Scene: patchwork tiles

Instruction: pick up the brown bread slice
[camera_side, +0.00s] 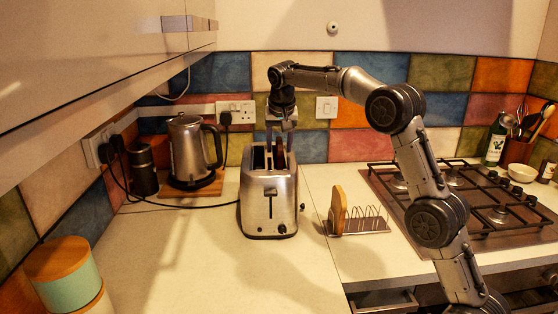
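A silver toaster (268,203) stands on the counter with its slots on top. A dark brown bread slice (280,152) sticks up out of the toaster's right slot. My gripper (279,143) points straight down over the toaster, with its two fingers apart and the slice's upper part between them. I cannot tell whether the fingers touch the slice. The slice's lower part is hidden in the toaster. A golden-tan bread slice (338,209) stands upright in the left end of a wire toast rack (368,221), right of the toaster.
A steel kettle (188,150) and a dark cylinder (143,170) stand at the back left. A teal canister (65,280) with a wooden lid is front left. A gas hob (470,195) lies to the right. The counter (190,265) in front of the toaster is clear.

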